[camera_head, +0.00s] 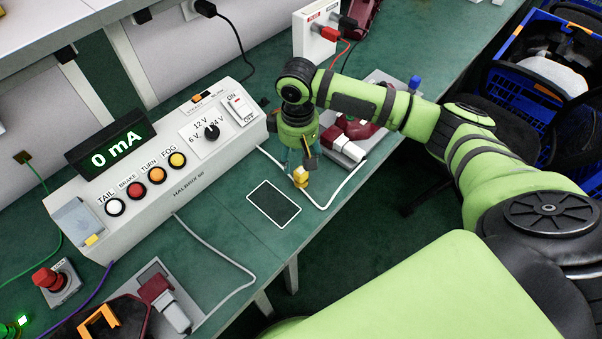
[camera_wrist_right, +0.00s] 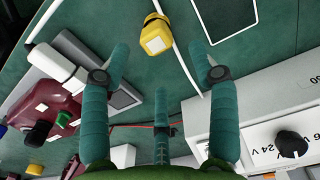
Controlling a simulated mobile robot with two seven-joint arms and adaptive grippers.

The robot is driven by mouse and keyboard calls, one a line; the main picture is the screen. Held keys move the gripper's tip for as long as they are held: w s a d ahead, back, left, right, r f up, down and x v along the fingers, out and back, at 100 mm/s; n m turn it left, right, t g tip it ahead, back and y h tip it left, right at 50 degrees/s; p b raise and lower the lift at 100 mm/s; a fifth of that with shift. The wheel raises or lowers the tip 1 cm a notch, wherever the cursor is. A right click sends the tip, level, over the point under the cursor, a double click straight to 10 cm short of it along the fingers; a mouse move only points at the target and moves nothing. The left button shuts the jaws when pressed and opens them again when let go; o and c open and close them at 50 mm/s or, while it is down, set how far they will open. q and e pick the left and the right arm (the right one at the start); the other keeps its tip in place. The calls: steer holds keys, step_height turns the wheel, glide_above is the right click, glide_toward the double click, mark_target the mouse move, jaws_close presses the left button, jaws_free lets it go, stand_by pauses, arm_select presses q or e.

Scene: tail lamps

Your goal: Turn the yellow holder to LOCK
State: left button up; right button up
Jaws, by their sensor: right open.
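The yellow holder (camera_head: 301,177) is a small yellow block with a paler face, low on the green bench beside a white cable. In the right wrist view the yellow holder (camera_wrist_right: 156,38) lies just beyond and between the spread fingertips, apart from them. My right gripper (camera_head: 298,168) points down close above it, with its teal fingers partly in front of each other in the head view. In the wrist view my right gripper (camera_wrist_right: 160,52) is open and empty. No LOCK marking is readable. My left gripper is not in view.
A dark red lamp (camera_wrist_right: 55,105) with a white connector (camera_head: 342,145) stands right of the gripper. The grey control box (camera_head: 165,190), reading 0 mA, stands to the left. A dark white-edged rectangle (camera_head: 274,203) lies on bare bench. White cables run nearby.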

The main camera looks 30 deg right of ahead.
mark_target(301, 171)
steer(key=f, duration=0.4)
steer(key=shift+s+d+f+p, duration=0.15)
steer(key=shift+s+f+p, duration=0.2)
steer(key=shift+s+p, duration=0.05)
steer(key=shift+f, duration=0.6)
steer(key=c, duration=1.1)
